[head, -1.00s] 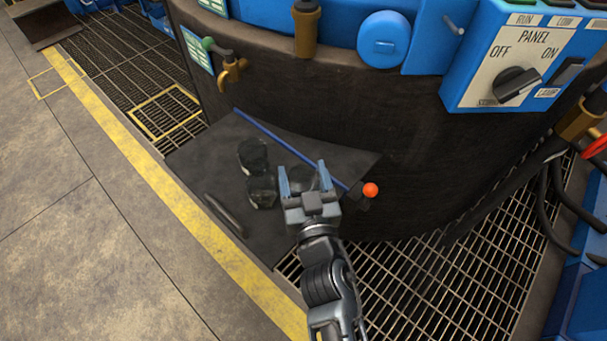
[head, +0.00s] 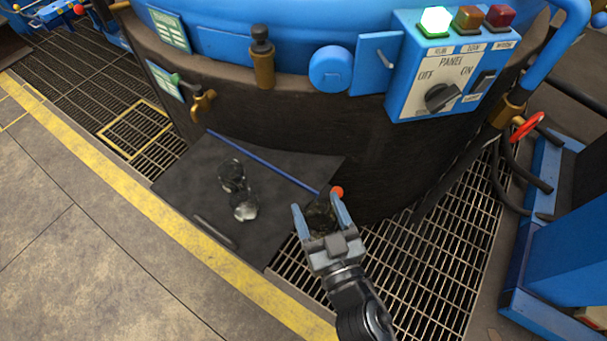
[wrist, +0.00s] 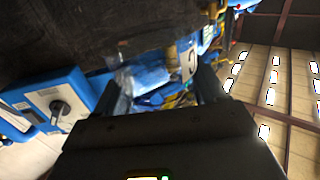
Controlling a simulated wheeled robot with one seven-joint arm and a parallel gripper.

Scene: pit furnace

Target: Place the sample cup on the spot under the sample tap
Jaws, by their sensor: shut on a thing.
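My gripper (head: 317,204) is shut on a clear glass-like sample cup (head: 319,219), held between its two blue fingers near the right edge of the dark plate. The cup also shows in the wrist view (wrist: 140,75), see-through between the fingers. The brass sample tap (head: 203,103), with a green handle, sticks out of the dark furnace wall, left of and beyond my gripper. A yellow-outlined square (head: 136,102) lies on the grating left of the tap; I cannot tell whether it is the spot directly under it.
A blue rod (head: 262,160) with an orange ball end and a dark bar (head: 215,231) lie there. The control panel (head: 440,75) is at the upper right. Open floor lies at left.

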